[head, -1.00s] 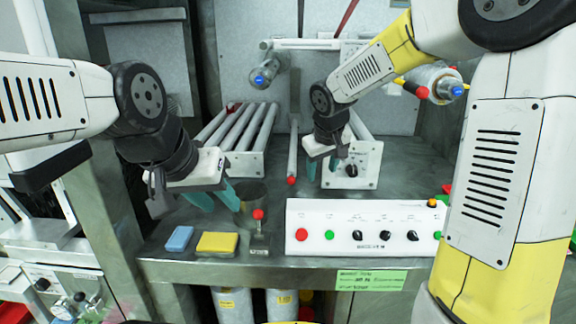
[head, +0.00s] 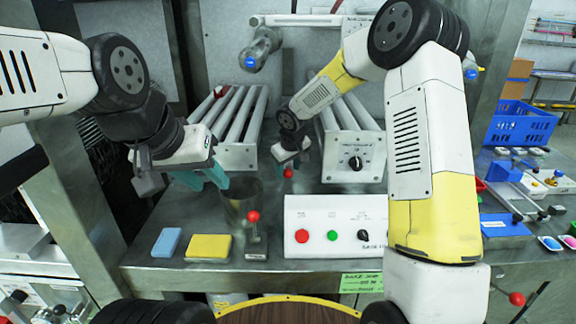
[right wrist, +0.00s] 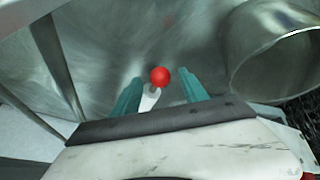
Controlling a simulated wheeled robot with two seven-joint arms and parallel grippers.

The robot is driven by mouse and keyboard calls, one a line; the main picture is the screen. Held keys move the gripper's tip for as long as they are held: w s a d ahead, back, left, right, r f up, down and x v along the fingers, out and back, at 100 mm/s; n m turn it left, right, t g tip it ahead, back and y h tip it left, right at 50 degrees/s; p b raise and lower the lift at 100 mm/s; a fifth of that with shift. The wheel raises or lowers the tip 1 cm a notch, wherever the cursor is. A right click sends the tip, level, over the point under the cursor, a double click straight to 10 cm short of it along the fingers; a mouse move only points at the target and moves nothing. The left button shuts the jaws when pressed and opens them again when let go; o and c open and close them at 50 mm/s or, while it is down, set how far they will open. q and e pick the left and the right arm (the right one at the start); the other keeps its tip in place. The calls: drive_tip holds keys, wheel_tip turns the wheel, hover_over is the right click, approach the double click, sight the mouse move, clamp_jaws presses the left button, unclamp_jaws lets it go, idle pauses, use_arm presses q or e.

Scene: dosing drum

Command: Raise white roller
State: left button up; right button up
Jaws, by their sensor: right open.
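Grey-white rollers (head: 238,112) lie side by side in the rack at the back left. More lie in the rack with a dial panel (head: 356,158). I cannot tell which one is the white roller. A red ball knob (head: 288,173) ends a pale lever between the racks. My right gripper (head: 291,160) is directly above this knob. In the right wrist view, the red knob (right wrist: 160,76) shows between the open teal fingers of the right gripper (right wrist: 160,90), touching neither. My left gripper (head: 202,178) is open and empty above the bench at the left.
A metal cup (head: 238,203), a red-knobbed small lever (head: 254,217), a blue block (head: 166,242) and a yellow sponge (head: 209,247) stand near the front edge. A white control box (head: 320,228) sits right of them. A blue crate (head: 520,125) is far right.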

drive_tip(key=shift+w+f, duration=0.3)
drive_tip(key=shift+f, duration=0.35)
clamp_jaws()
idle(1.0)
